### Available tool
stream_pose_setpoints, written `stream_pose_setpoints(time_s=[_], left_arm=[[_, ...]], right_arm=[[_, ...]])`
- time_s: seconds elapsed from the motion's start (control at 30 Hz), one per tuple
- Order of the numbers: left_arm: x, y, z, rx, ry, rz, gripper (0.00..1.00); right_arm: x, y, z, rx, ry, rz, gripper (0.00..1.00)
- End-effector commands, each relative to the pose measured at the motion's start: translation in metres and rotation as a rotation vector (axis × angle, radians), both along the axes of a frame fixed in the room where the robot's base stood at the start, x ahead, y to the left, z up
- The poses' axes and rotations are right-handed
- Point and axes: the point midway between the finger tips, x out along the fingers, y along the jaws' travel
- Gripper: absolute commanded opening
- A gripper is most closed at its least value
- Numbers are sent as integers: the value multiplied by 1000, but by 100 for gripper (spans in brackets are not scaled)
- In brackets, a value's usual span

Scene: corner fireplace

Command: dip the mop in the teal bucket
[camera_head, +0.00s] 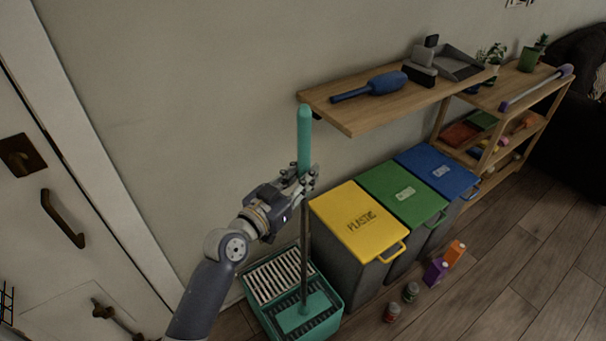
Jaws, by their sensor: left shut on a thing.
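The mop (304,240) stands roughly upright, with a teal grip at the top and a thin dark shaft below. My left gripper (304,183) is shut around the mop just at the lower part of the teal grip. The teal bucket (335,318) sits on the floor beside the bins, with a pale slatted wringer (277,275) in its back part. The mop's teal head (300,316) shows over the front part of the bucket, within its rim; I cannot tell how deep it is. My right gripper is not in view.
Bins with yellow (357,220), green (402,193) and blue (437,170) lids stand right of the bucket. A wooden shelf (350,113) juts from the wall close right of the mop's top. Cans (392,312) and cartons (435,271) stand on the floor. A door (70,270) is at left.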

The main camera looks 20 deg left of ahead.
Motion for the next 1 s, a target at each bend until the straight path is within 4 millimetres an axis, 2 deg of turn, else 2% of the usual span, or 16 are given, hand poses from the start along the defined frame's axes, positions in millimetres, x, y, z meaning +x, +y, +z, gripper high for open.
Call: stream_pose_setpoints(time_s=[1.0], left_arm=[[0, 0, -7, 0, 0, 0, 0]], right_arm=[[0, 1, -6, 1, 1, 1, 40]])
